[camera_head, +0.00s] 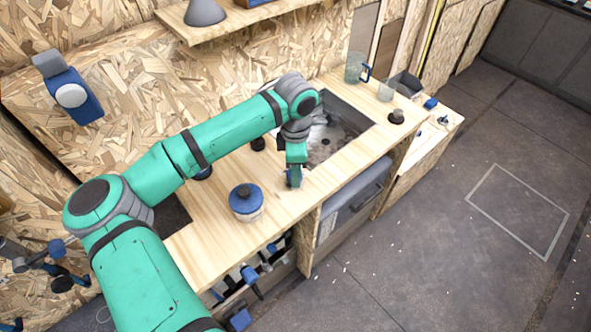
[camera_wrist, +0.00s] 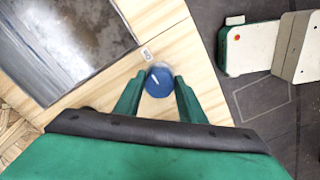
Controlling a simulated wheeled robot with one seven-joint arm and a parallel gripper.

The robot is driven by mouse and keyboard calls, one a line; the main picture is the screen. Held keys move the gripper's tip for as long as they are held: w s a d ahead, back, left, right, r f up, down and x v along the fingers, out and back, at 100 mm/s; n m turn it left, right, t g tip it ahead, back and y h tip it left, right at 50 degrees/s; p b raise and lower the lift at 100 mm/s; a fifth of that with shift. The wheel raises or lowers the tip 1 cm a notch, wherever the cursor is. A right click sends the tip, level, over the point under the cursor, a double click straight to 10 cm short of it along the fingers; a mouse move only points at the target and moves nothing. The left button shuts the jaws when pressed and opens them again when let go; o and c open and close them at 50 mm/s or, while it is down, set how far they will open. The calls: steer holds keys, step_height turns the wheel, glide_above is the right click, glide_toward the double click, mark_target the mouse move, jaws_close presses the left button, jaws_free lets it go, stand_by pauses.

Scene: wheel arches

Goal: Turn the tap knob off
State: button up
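The tap knob (camera_wrist: 158,82) is a round blue knob with a white pointer line, set on the wooden counter beside the sink. In the wrist view it lies between the two green fingers of my gripper (camera_wrist: 158,92), which stand apart with a gap visible on each side of it. In the head view my gripper (camera_head: 294,180) points down at the counter's front edge near the sink and hides most of the knob. A small white label (camera_wrist: 146,54) sits just beside the knob. The metal sink basin (camera_wrist: 75,40) is at upper left in the wrist view.
A blue-lidded jar (camera_head: 246,202) stands on the counter left of my gripper. A dark knob-like object (camera_head: 396,117), a glass (camera_head: 386,91) and a mug (camera_head: 355,67) stand right of and behind the sink. The floor (camera_head: 440,240) in front is clear.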

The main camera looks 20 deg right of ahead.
steer(key=shift+w+n, duration=0.1)
steer(key=shift+n, duration=0.2)
steer(key=n, duration=0.3)
steer(key=shift+d+n, duration=0.1)
steer(key=shift+n, duration=0.3)
steer(key=n, duration=0.9)
steer(key=shift+w+n, duration=0.1)
steer(key=shift+n, duration=0.3)
steer(key=shift+w+r+n, duration=0.1)
steer(key=shift+n, duration=1.8)
steer(key=o, duration=1)
steer(key=shift+o, duration=0.2)
steer(key=shift+a, duration=0.2)
